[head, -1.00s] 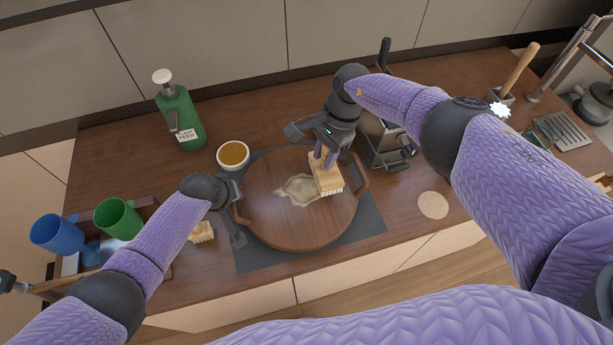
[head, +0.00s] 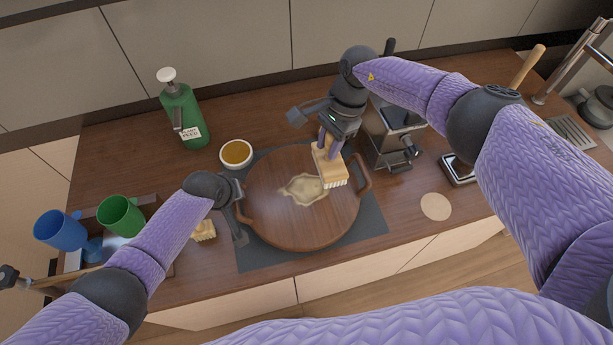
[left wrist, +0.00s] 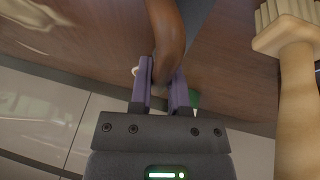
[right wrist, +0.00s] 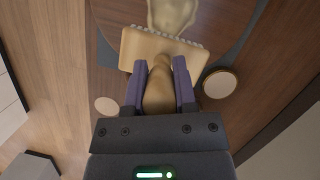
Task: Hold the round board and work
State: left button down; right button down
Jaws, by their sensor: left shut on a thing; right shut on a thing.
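The round wooden board (head: 285,233) lies on a dark mat (head: 372,222), with a pale, wet-looking patch (head: 303,189) near its middle. My left gripper (head: 238,204) is shut on the board's left handle, and the brown handle (left wrist: 168,40) shows between its fingers in the left wrist view. My right gripper (head: 330,143) is shut on the handle of a wooden brush (head: 329,168). The brush is at the right of the patch, bristles down; contact with the board is unclear. In the right wrist view the brush block (right wrist: 160,48) is beside the patch (right wrist: 172,14).
A bowl of amber liquid (head: 236,153) and a green pump bottle (head: 183,115) stand behind the board. Another bristled wooden tool (head: 204,230) lies left of it. Blue (head: 55,230) and green mugs (head: 121,215) stand farther left. A metal machine (head: 392,135) and a round disc (head: 436,206) are at right.

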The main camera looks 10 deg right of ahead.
aim_at(327, 160)
jog(key=shift+f, duration=2.45)
jog(key=shift+r, duration=0.2)
jog(key=shift+f, duration=0.5)
dwell(0.4)
jog(key=shift+r, duration=0.95)
jog(key=shift+s+r, duration=0.1)
jog(key=shift+r, duration=0.05)
